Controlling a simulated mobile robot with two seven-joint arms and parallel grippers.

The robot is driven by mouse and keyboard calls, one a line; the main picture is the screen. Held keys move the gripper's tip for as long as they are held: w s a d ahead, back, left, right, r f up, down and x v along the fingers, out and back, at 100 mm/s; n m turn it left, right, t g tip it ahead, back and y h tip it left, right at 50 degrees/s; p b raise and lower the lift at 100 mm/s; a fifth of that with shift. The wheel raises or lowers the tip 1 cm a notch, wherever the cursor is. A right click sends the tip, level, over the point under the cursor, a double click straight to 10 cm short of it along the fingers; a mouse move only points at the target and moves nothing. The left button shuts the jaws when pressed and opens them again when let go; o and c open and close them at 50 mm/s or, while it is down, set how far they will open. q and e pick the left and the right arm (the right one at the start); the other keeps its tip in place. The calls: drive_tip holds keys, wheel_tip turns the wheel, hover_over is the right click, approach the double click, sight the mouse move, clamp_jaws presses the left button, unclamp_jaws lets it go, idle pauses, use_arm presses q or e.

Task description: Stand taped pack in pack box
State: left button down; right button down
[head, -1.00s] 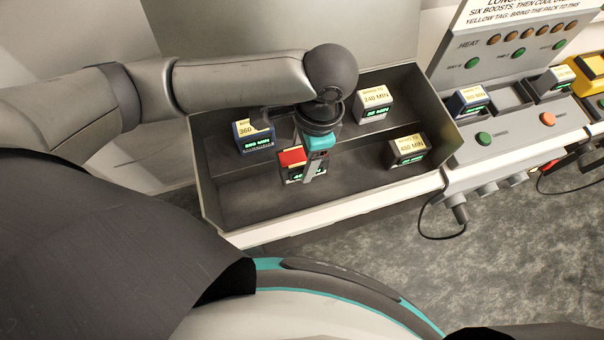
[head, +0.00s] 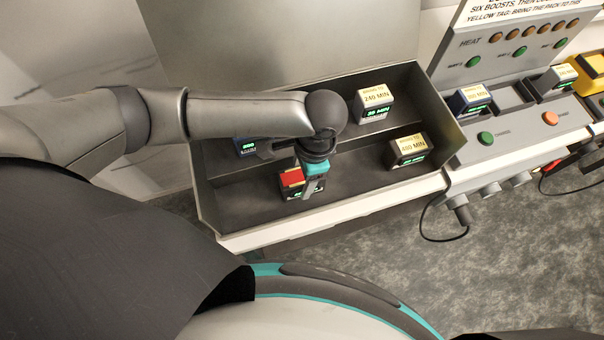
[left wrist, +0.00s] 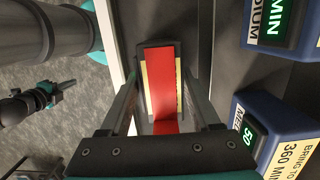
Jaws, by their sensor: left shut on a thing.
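The taped pack (head: 291,178) is dark with a red tape strip across its top. My left gripper (head: 311,190) is shut on it, low over the front part of the dark pack box (head: 242,205). In the left wrist view the pack (left wrist: 164,85) lies between the two fingers (left wrist: 165,110), and its red strip faces the camera. I cannot tell whether its underside touches the box floor. A dark gripper with teal parts, seemingly my right one (left wrist: 62,88), shows small at the left of the wrist view; its jaws are unclear.
A 240 MIN pack (head: 374,103) stands at the box's back, a dark pack (head: 408,151) at its right. A blue pack (head: 246,148) is partly behind my arm; the wrist view shows two blue packs (left wrist: 285,20) (left wrist: 275,135). The heat bench (head: 520,125) adjoins right.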

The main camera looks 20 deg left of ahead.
use_arm(q)
drive_tip(key=shift+f, duration=0.1)
drive_tip(key=shift+c, duration=0.6)
unclamp_jaws()
wheel_tip(320, 180, up, 12)
drive_tip(key=w+d+p, duration=0.1)
drive_tip(key=shift+d+p, duration=0.25)
drive_tip(key=shift+p, duration=0.1)
